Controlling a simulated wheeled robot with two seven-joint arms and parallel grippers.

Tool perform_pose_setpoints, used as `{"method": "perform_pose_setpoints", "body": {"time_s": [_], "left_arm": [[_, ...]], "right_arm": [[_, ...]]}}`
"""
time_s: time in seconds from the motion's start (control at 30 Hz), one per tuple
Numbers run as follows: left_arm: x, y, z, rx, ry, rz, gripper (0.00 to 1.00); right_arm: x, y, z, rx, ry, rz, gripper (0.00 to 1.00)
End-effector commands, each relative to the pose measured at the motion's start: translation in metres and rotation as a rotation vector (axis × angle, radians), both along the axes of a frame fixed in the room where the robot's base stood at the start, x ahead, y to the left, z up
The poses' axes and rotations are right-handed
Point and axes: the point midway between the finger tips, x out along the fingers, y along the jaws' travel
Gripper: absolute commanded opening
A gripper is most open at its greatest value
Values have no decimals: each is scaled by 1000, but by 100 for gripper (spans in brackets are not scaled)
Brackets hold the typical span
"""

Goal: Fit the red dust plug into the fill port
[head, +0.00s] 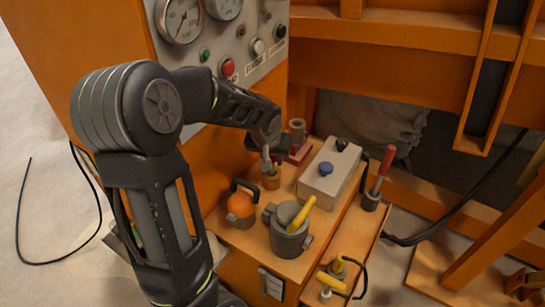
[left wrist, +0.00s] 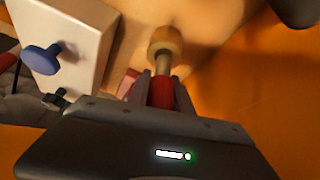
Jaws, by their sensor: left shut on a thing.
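My left gripper (head: 266,155) reaches down over the orange bench beside a short tan cylinder (head: 271,179). In the left wrist view my left gripper (left wrist: 160,88) is shut on a red piece (left wrist: 163,93), which looks to be the red dust plug. A grey stem (left wrist: 163,66) runs from between the fingers to the tan cylinder (left wrist: 165,42). I cannot tell whether the stem is inside the cylinder or only meets it, nor whether this cylinder is the fill port. The red piece is hidden in the head view. My right gripper is not in view.
A red-handled tool (head: 383,165) and yellow-handled parts (head: 331,281) stand at right and front. A gauge panel rises behind.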

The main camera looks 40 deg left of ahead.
Motion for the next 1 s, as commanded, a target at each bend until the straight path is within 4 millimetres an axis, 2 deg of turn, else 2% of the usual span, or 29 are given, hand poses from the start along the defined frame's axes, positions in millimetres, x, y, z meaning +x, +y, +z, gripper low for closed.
{"method": "perform_pose_setpoints", "body": {"time_s": [0.67,1.0], "left_arm": [[0,0,-19,0,0,0,0],[0,0,-10,0,0,0,0]], "right_arm": [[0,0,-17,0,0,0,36],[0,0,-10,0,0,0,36]]}}
